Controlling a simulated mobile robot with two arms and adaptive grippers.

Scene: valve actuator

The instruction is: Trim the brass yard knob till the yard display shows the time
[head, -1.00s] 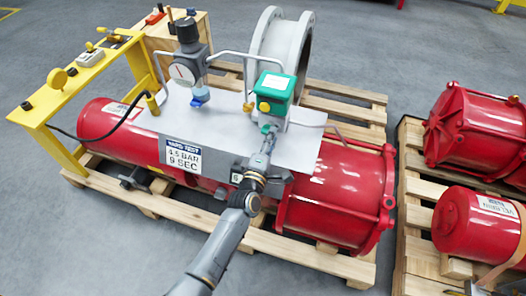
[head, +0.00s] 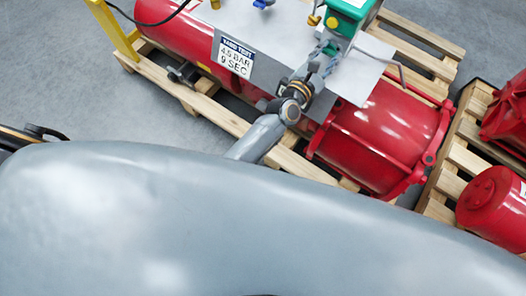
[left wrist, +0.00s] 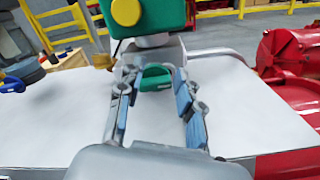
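My left gripper (head: 326,62) is in front of the green box (head: 350,8) on the grey plate. In the left wrist view the fingers (left wrist: 155,100) are spread, with a green rounded part (left wrist: 155,78) of the assembly visible between them; I cannot tell if they touch it. A small brass-coloured fitting (head: 314,20) stands left of the green box, and it also shows in the left wrist view (left wrist: 103,61), outside the fingers. I cannot tell whether it is the yard knob. No readable display shows. My right gripper is not in view.
A sign (head: 236,58) reads 4.5 BAR 9 SEC. The red cylinder (head: 385,140) lies on a wooden pallet (head: 225,118); a second pallet (head: 460,160) with red units is at right. A bent pipe (head: 392,62) rises near the gripper. My grey arm link covers the foreground.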

